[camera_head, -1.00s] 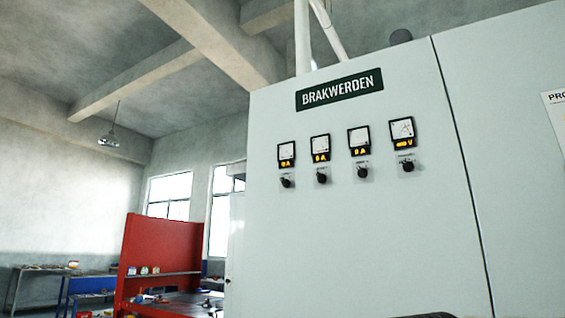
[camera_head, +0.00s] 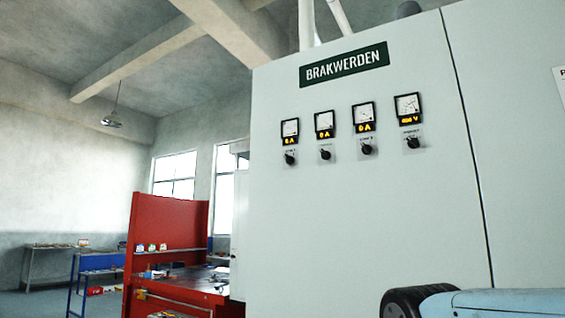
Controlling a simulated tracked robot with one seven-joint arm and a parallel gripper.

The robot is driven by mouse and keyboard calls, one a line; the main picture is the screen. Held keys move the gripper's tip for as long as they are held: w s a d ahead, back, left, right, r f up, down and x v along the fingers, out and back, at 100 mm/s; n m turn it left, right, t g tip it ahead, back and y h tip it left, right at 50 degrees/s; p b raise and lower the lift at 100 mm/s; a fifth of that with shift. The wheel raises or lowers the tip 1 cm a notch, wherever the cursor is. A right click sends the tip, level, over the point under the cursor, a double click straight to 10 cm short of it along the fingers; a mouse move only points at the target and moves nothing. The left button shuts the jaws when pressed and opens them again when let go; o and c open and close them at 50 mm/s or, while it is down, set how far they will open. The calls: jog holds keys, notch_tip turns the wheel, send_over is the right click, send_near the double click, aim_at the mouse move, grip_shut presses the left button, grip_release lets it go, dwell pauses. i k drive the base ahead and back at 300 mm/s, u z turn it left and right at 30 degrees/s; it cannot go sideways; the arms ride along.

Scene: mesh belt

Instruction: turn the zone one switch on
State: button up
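A pale cabinet (camera_head: 350,235) carries a row of several black rotary switches, each below a meter. The leftmost switch (camera_head: 290,158) is under a meter (camera_head: 290,131) with an amber readout in A. A second switch (camera_head: 325,153) and a third switch (camera_head: 367,148) follow to its right. The rightmost switch (camera_head: 413,142) is under a meter reading about 400 V. The small labels are too blurred to tell which is zone one, and the knob positions are unclear. My gripper is not in view; only a blue and black part of my arm shows at the lower right.
A dark green BRAKWERDEN sign (camera_head: 344,65) is above the meters. A red workbench (camera_head: 163,230) with small items stands left of the cabinet, with a blue table (camera_head: 98,264) farther left. The cabinet front around the switches is clear.

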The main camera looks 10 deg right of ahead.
aim_at(290, 160)
jog(key=u, duration=0.9)
jog(key=i, duration=0.15)
jog(key=z, duration=2.85)
jog(key=k, duration=0.8)
jog(key=u, duration=1.2)
jog(key=i, duration=0.95)
jog(key=u, duration=0.05)
